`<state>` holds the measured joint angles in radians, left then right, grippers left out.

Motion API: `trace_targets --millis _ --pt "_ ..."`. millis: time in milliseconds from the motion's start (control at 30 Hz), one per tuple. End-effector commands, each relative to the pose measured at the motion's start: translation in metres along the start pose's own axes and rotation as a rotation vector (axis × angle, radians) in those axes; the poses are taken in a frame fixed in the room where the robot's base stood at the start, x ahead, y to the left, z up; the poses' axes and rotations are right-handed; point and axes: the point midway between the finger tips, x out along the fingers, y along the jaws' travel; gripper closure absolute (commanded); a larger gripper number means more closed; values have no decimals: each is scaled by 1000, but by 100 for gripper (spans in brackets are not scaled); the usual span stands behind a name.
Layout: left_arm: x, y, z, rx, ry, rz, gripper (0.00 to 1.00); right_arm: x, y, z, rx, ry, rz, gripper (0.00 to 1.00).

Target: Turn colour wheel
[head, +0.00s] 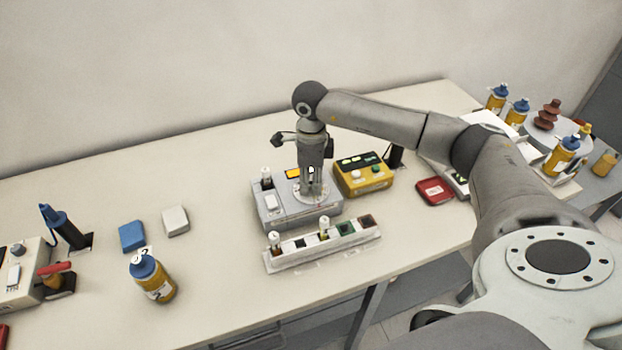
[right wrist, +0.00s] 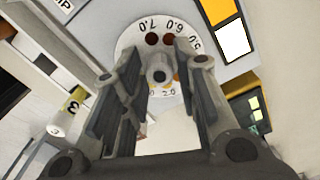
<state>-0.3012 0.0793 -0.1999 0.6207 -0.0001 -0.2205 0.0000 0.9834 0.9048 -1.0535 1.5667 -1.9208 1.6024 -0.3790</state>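The colour wheel is a pale disc with numbers and coloured spots (right wrist: 128,40) on a grey device (head: 262,215). In the head view my right gripper (head: 313,190) points down over the disc and hides much of it. In the right wrist view my right gripper (right wrist: 161,62) is open. Its fingers stand on both sides of the round knob (right wrist: 159,71) at the wheel's centre, with gaps visible to each side. Whether the tips are level with the knob is unclear. My left gripper is not in view.
A rack with vials (head: 325,247) stands just in front of the device. A yellow meter (head: 363,176) is close on its right.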

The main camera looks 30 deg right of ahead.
Motion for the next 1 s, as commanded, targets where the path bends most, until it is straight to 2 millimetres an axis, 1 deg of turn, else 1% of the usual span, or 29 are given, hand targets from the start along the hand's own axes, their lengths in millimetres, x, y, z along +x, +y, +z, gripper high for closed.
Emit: trace_targets --millis 33,167,200,433,567,1000 --pt "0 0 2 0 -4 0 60 0 0 0 0 0 0 82" --pt "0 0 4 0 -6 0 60 0 0 0 0 0 0 99" --pt "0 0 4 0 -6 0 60 0 0 0 0 0 0 100" --pt "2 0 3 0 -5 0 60 0 0 0 22 0 0 100" --pt "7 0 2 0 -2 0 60 1 0 0 73 0 0 100" --pt "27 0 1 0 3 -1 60 1 0 0 389 -2 -1 100"
